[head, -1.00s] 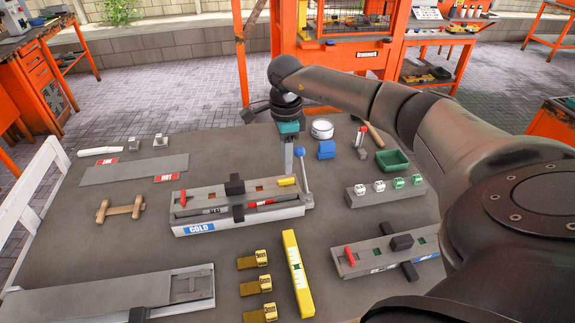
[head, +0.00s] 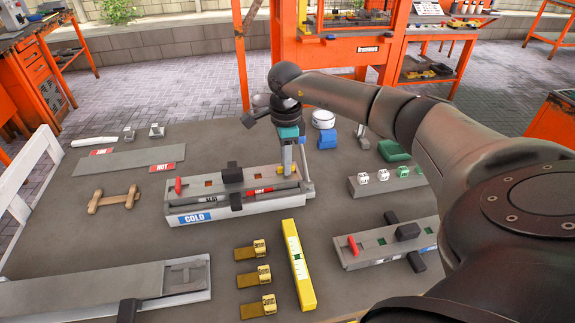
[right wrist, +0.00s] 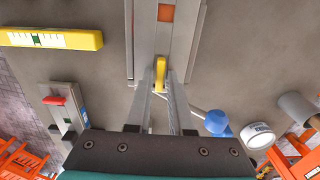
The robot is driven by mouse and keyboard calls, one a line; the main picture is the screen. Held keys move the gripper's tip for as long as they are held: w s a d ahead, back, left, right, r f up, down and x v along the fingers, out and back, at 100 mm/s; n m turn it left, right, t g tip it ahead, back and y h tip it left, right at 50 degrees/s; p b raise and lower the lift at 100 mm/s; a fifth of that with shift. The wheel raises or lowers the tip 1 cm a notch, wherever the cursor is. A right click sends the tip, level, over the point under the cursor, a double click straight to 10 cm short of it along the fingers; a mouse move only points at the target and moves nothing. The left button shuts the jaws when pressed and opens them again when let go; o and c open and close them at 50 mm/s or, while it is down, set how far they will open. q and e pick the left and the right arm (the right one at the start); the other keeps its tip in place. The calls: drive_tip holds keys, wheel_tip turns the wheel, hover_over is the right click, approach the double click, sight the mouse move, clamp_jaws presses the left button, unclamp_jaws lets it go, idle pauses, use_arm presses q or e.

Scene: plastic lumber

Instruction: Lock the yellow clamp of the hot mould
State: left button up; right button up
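The long grey mould (head: 250,203) in the middle of the table has a blue COLD label at its left front. Its bars carry a small red label too small to read surely. A red clamp (head: 179,186) stands at its left end. My right gripper (head: 295,172) points down there, fingers apart on either side of the clamp; contact is unclear. My left gripper is not in view.
A second mould (head: 385,244) with a red clamp lies at the right. A yellow level (head: 298,266) and several brass pieces (head: 255,275) lie in front. A white tin (head: 323,118) stands behind.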

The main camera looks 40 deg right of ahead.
clamp_jaws()
drive_tip(key=m+p, duration=0.1)
drive_tip(key=m, duration=0.2)
drive_tip(key=shift+r+p, duration=0.1)
drive_tip(key=shift+p, duration=0.3)
drive_tip(key=shift+m, duration=0.9)
